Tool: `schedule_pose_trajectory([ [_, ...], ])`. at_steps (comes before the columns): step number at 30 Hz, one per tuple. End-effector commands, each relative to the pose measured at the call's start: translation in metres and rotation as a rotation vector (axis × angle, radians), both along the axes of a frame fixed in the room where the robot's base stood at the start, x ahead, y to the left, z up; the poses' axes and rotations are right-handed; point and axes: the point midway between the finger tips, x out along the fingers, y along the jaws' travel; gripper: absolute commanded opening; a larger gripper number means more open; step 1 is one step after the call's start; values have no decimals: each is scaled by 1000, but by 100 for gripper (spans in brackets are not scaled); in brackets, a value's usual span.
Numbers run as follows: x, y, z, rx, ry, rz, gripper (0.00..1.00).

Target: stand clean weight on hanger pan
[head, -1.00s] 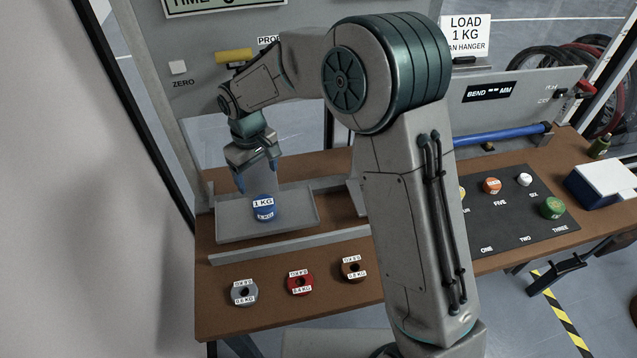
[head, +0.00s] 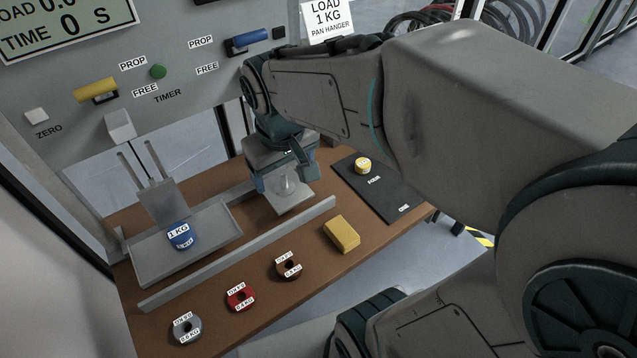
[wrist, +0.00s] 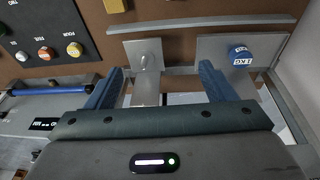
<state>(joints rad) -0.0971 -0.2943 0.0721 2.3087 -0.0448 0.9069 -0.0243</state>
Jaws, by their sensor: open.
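The blue weight labelled 1 KG (head: 181,236) stands upright on the grey left pan (head: 218,226), in front of its hanger uprights. In the wrist view the weight (wrist: 240,56) is at the upper right, outside my fingers. My gripper (head: 284,188) is open and away to the right of the weight, over a smaller grey plate (head: 290,206).
Grey (head: 186,328), red (head: 241,297) and brown (head: 288,264) ring weights lie along the bench front. A yellow sponge (head: 342,234) lies beside them. A low grey rail (head: 245,252) runs before the pans. A dark mat (head: 385,197) holds a yellow piece (head: 363,165).

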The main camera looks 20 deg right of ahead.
Motion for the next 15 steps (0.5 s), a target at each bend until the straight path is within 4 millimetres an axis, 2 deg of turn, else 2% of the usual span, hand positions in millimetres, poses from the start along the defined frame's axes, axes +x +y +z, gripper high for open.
schedule_pose_trajectory([
  [3,-32,-24,2,28,-38,-92,77],
  [6,-52,-35,0,50,-59,-147,77],
  [10,-67,-42,-3,67,-74,-187,77],
  [15,-72,-44,-4,74,-78,-201,77],
])
